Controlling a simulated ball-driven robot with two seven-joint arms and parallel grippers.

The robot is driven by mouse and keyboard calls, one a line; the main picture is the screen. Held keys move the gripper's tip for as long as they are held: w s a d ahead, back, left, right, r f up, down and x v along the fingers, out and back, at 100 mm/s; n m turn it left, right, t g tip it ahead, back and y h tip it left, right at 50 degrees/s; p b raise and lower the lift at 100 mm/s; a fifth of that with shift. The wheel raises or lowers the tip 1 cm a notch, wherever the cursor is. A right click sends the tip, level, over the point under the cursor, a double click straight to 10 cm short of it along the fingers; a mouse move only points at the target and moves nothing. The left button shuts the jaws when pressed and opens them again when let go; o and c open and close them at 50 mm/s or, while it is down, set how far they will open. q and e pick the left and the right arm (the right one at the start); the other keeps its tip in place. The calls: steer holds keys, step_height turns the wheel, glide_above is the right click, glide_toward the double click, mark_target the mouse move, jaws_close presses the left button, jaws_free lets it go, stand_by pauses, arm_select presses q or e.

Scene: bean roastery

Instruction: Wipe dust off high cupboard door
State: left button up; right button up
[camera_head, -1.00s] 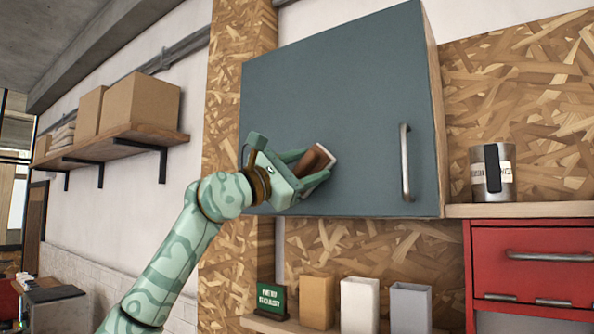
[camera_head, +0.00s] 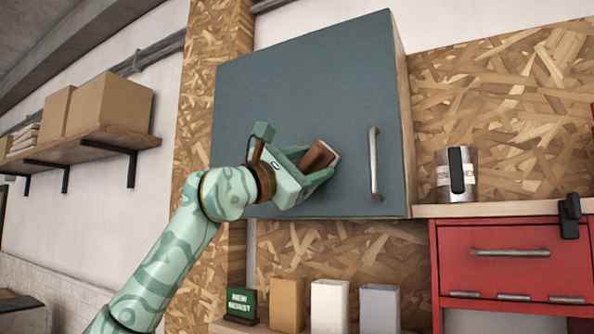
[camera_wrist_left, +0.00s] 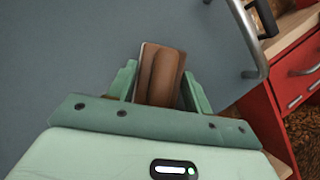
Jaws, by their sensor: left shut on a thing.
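The high cupboard door (camera_head: 300,90) is blue-grey and closed, with a vertical metal handle (camera_head: 375,163) near its right edge. My left gripper (camera_head: 318,168) is shut on a brown block-like wiper (camera_head: 318,157) with a pale edge, in front of the door's lower middle, left of the handle. In the left wrist view the wiper (camera_wrist_left: 160,76) sits between the two fingers, with its far end at the door surface (camera_wrist_left: 80,50). I cannot tell whether it touches the door. No dust is clearly visible. My right gripper is not in view.
The door handle (camera_wrist_left: 250,40) stands out to the right of the wiper. Below the cupboard, a shelf holds a green sign (camera_head: 241,302) and several bags (camera_head: 330,305). A metal canister (camera_head: 456,175) stands above a red cabinet (camera_head: 500,262) at right. Cardboard boxes (camera_head: 108,104) sit on a left wall shelf.

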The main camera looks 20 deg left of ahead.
arm_select(q)
steer(key=shift+d, duration=0.6)
steer(key=shift+w+a+p, duration=0.1)
steer(key=shift+a+p, duration=0.25)
steer(key=shift+a, duration=1.65)
steer(key=a+p, duration=0.3)
steer(key=a, duration=0.4)
steer(key=shift+w+a, duration=0.15)
steer(key=shift+w, duration=0.15)
steer(key=s+b, duration=0.3)
steer(key=s, duration=0.3)
steer(key=shift+a, duration=0.15)
